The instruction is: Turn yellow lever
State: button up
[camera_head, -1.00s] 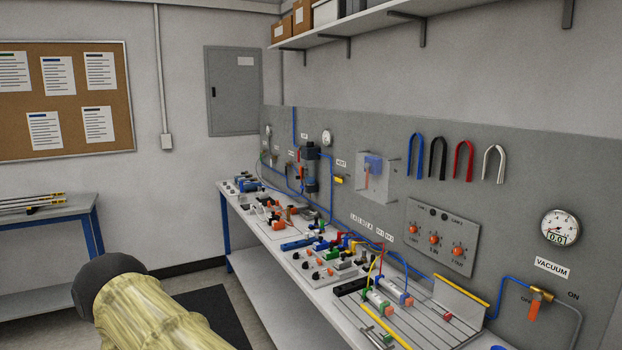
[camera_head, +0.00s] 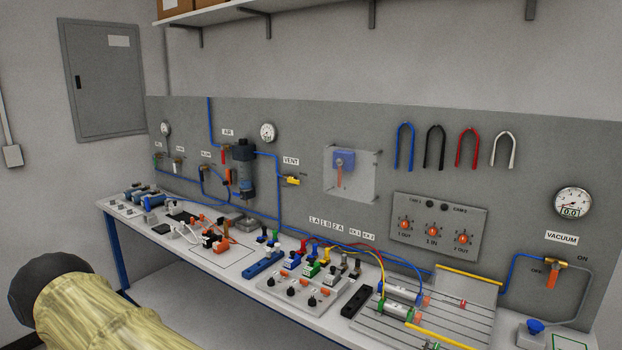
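A small yellow lever (camera_head: 292,181) is on the grey back panel in the camera_head view, left of the middle. It lies roughly level, at the blue tube just below the VENT label (camera_head: 291,161). Its fine shape is too small to tell. My gripper is not in this view, and nothing is seen touching the lever.
A long white workbench (camera_head: 240,283) crowded with fittings stands in front of the panel (camera_head: 350,125). A dark filter unit (camera_head: 244,165) is left of the lever. A clear-shielded blue valve (camera_head: 345,158) is to its right. A VACUUM valve with an orange handle (camera_head: 551,278) is far right.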

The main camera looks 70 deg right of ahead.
aim_at(289, 180)
jog(key=z, duration=0.75)
jog(key=i, duration=1.05)
jog(key=z, duration=1.35)
jog(key=i, duration=0.45)
jog(key=z, duration=0.85)
jog(key=k, duration=0.9)
jog(key=u, duration=1.25)
